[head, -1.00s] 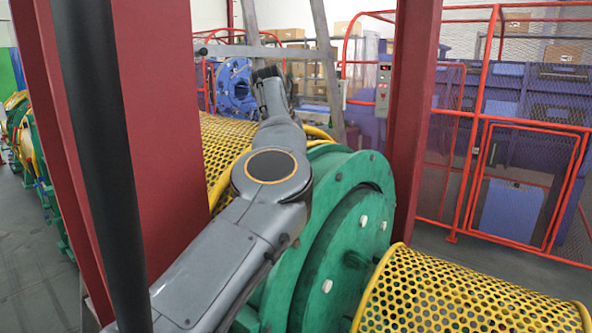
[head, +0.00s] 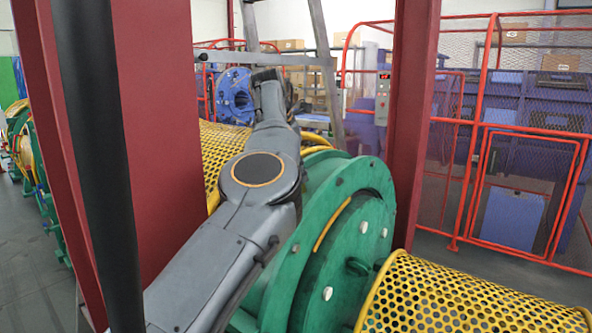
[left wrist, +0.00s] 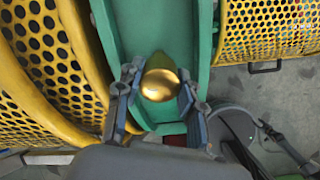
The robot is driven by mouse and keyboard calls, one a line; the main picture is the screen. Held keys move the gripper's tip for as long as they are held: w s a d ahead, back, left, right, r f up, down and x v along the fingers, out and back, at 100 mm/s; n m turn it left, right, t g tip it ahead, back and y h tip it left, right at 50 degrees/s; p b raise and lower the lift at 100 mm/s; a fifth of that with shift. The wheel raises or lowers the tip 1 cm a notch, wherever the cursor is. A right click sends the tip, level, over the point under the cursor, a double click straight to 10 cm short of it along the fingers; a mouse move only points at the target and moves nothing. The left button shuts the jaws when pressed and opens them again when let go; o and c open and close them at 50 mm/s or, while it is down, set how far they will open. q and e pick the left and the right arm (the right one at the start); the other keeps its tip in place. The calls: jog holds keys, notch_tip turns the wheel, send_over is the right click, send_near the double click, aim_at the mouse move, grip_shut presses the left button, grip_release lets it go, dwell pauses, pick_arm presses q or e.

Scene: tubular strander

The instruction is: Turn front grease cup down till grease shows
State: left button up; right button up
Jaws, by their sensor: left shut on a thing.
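The brass grease cup (left wrist: 160,84) is a rounded gold cap in front of the green bearing housing (left wrist: 150,30) in the left wrist view. My left gripper (left wrist: 162,78) is shut on it, with one finger on each side. In the head view my left arm reaches over the green housing (head: 310,215); its fingers and the cup are hidden there. A curved yellow strip (head: 331,224), which looks like grease, shows along the seam between the housing's outer ring and inner disc. My right gripper is in neither current view.
Yellow perforated drums lie on both sides of the housing, one (head: 455,295) at the front right. Dark red posts (head: 411,120) stand near my arm. A red mesh fence (head: 520,150) stands at the right, with open floor before it.

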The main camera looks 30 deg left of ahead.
pick_arm(q)
jog(key=shift+f, duration=0.1)
jog(key=o, duration=1.2)
jog(key=v, duration=1.2)
